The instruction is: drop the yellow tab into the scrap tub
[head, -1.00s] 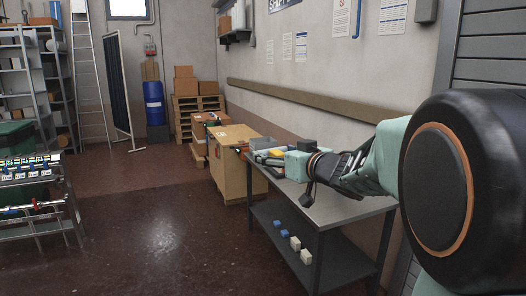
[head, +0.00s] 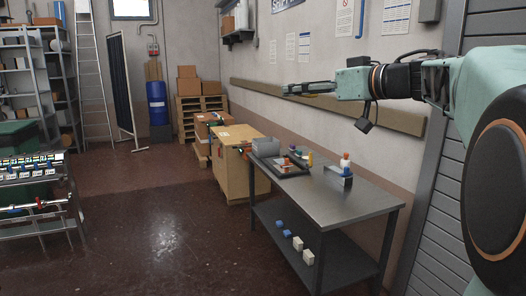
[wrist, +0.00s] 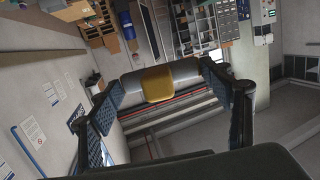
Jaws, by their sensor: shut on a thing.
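The yellow tab (wrist: 157,83) is pinched between the pale grey fingertips of my gripper (wrist: 158,82) in the wrist view. In the head view my gripper (head: 290,88) reaches out leftward, high above the bench and in front of the wall. The tab is too small to make out clearly there. A grey box-like container (head: 266,149) stands at the far end of the bench, below and to the left of my gripper. It may be the scrap tub; its inside is hidden.
The metal bench (head: 335,203) is bare in its near part. A cardboard box (head: 232,172) stands beyond. Small blocks lie on the lower shelf.

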